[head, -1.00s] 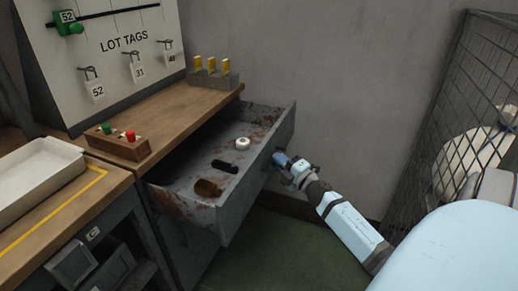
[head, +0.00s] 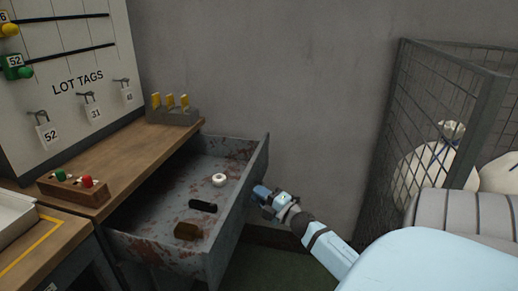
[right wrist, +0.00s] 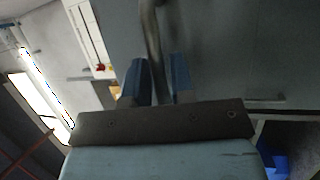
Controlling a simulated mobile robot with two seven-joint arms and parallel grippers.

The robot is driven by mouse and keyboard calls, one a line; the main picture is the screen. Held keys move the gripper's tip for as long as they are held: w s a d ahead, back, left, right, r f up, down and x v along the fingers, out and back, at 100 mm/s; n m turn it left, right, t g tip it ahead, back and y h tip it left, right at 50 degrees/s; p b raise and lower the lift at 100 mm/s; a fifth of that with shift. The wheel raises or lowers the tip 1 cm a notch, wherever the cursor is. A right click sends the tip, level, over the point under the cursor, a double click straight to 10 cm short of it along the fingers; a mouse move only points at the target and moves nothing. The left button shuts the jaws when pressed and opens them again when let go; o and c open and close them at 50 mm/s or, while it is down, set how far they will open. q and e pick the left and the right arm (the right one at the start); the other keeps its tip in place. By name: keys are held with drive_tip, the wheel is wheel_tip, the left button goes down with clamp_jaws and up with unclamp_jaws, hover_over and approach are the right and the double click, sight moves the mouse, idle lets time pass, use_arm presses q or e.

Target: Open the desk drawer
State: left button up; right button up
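The desk drawer (head: 236,222) is pulled well out from under the wooden desk top (head: 150,150) in the head view. Its worn grey inside holds a white ring (head: 219,180), a black item (head: 203,206) and a brown block (head: 187,231). My right gripper (head: 262,192) is at the outer face of the drawer front. In the right wrist view, a metal handle bar (right wrist: 152,35) runs between the two blue fingers of this gripper (right wrist: 160,82), which look closed on it. In the head view the handle is hidden. My left gripper is not in view.
A wire cage (head: 405,130) with white sacks (head: 425,165) stands at the right. A rack with yellow pieces (head: 172,117) and a wooden block with green and red buttons (head: 75,187) stand on the desk. Green floor shows below the drawer.

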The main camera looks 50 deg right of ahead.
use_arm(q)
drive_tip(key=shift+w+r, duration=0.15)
use_arm(e)
drive_tip(key=shift+s, duration=0.25)
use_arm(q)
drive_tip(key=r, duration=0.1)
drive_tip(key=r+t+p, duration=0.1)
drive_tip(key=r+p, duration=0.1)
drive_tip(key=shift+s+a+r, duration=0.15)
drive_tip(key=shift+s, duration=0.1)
use_arm(e)
drive_tip(key=s+f, duration=0.2)
drive_tip(key=s, duration=1.1)
drive_tip(key=shift+f, duration=0.2)
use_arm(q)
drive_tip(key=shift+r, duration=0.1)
use_arm(e)
drive_tip(key=shift+a, duration=0.1)
